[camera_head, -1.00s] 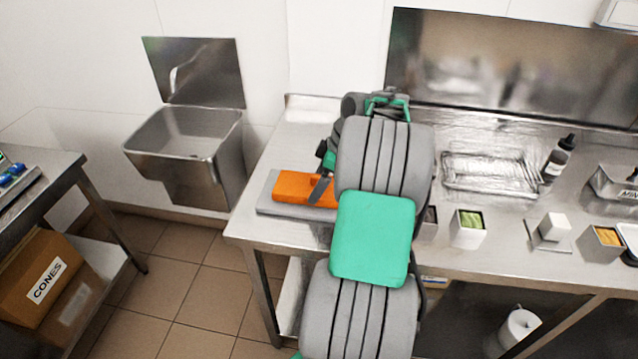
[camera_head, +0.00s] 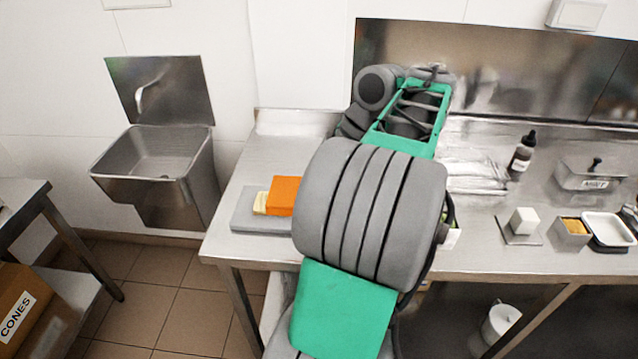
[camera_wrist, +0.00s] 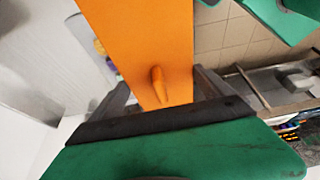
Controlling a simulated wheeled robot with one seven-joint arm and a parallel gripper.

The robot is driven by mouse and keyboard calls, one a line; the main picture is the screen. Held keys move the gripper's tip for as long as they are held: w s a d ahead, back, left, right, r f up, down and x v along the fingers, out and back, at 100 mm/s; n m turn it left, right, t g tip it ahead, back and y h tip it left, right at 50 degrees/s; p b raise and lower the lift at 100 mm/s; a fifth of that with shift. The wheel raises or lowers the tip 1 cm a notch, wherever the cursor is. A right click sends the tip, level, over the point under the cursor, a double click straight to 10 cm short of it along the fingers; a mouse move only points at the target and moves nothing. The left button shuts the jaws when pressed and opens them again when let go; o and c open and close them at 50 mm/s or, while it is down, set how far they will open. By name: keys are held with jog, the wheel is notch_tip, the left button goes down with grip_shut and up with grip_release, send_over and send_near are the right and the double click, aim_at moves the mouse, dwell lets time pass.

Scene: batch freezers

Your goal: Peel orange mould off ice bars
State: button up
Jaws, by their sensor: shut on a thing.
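The orange mould (camera_head: 285,195) is over a grey board on the steel counter, with its right part hidden behind my arm. A pale yellow bar (camera_head: 260,203) shows at the mould's left end, on the board (camera_head: 258,225). In the wrist view the orange mould (camera_wrist: 145,45) fills the upper middle, with a small orange tab (camera_wrist: 159,85) near its lower end. My gripper (camera_wrist: 163,95) is shut on the mould, with a finger on each side. My arm hides the gripper in the head view.
A steel sink (camera_head: 155,165) is left of the counter.

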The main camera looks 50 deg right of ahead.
jog(key=shift+r+p, duration=4.35)
jog(key=shift+p, duration=0.05)
jog(key=shift+f, duration=0.1)
